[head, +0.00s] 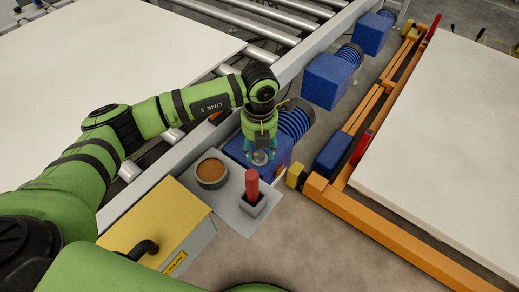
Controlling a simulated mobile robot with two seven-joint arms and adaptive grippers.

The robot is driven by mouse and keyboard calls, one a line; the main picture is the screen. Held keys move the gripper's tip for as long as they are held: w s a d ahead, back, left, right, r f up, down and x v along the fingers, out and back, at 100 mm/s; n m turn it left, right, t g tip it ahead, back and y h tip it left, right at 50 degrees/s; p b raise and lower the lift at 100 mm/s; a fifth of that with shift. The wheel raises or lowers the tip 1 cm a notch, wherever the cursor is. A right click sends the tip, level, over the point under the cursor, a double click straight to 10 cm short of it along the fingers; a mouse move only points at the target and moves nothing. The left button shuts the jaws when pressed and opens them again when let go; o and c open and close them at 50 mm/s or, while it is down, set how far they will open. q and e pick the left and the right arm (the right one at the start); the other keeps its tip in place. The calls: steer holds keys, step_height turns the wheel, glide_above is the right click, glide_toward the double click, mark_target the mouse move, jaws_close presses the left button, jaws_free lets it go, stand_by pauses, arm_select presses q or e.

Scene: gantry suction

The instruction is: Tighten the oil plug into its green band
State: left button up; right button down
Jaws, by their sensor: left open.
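My left gripper (261,157) points down over the near blue gearbox (283,151), beside the conveyor frame. Its jaws are open, with a finger on each side of a small round grey piece, which looks like the oil plug. The piece is small and partly covered, and I cannot tell whether the fingers touch it. I cannot make out the green band, as the green gripper hides much of the gearbox top. My right gripper is not in view.
A grey plate carries a round pot (211,173) with brown contents and a red-handled tool (252,187) in a square holder. A yellow-topped box (156,226) stands at the near left. An orange frame (375,223) and a pale board (455,140) lie right. Bare floor lies in front.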

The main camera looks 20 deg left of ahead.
arm_select(q)
step_height(320, 180, up, 11)
steer(key=shift+f, duration=0.15)
steer(key=n+b, duration=0.3)
steer(key=n, duration=0.4)
glide_above(259, 154)
step_height(259, 154, down, 4)
steer(key=shift+w+d+f, duration=0.1)
steer(key=shift+f, duration=0.05)
steer(key=shift+f+n, duration=0.45)
steer(key=shift+n, duration=0.45)
steer(key=shift+f+p, duration=0.5)
steer(key=shift+f, duration=2.9)
jaws_close()
